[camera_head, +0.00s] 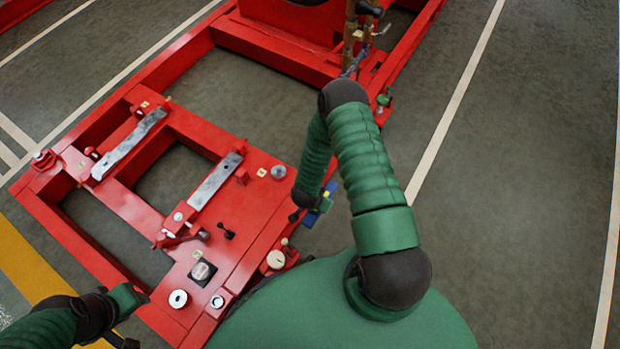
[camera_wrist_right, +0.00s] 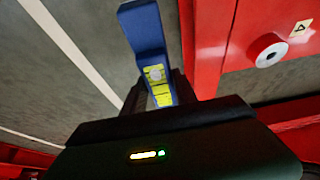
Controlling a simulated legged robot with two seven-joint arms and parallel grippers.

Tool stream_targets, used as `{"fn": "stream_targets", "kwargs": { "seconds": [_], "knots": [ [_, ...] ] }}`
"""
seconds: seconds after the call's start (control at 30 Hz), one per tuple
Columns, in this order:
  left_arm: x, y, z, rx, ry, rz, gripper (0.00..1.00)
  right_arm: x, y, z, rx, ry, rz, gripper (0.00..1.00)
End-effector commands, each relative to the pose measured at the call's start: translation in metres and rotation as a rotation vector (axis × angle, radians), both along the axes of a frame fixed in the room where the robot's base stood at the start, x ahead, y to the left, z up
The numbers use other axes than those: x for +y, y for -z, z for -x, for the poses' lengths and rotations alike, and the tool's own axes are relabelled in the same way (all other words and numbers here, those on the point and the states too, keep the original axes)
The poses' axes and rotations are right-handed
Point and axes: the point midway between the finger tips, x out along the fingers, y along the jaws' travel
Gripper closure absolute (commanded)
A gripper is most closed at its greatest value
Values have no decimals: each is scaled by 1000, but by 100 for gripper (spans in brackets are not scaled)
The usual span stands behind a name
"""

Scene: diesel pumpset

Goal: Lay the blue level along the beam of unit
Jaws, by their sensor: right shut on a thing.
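The blue level (camera_wrist_right: 145,28), with a yellow face and a round vial, is in my right gripper (camera_wrist_right: 158,92), between its dark fingers. In the head view a small part of the level (camera_head: 326,203) shows beside the right forearm; that arm hides most of the gripper. The level is over the floor beside the red frame of the unit (camera_head: 245,160), apart from it as far as the wrist view shows. Which beam is meant, I cannot tell. My left gripper (camera_head: 122,341) is low at the left, cut by the frame edge; its fingers are unclear.
Two grey metal bars (camera_head: 128,145) (camera_head: 215,181) lie on the red frame. Knobs, a dark square block (camera_head: 202,272) and a white ring (camera_head: 178,299) sit on its near part. A pipe assembly (camera_head: 358,40) stands at the far end. The floor at right is clear.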

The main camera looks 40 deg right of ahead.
Motion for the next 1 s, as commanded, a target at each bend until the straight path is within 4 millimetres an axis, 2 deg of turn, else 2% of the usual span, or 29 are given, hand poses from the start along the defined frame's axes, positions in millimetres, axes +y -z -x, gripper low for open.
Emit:
{"fn": "stream_targets", "kwargs": {
  "seconds": [0.03,0.3,0.43,0.63,0.7,0.8,1.0],
  "knots": [
    [0,10,0,0,0,0,64,-8,5,-14,-10,3,4,100],
    [0,45,0,0,0,0,64,-47,15,-87,-10,6,0,100],
    [0,57,0,0,0,0,64,-60,16,-112,-8,4,0,100],
    [0,66,0,0,0,0,64,-71,15,-131,-7,1,0,100],
    [0,83,0,0,0,0,64,-69,35,-129,-2,-1,-2,100],
    [0,98,0,1,0,0,64,-69,52,-129,-2,-2,-1,100],
    [0,94,0,0,0,0,64,-69,48,-129,-2,-2,-2,100]
  ]
}}
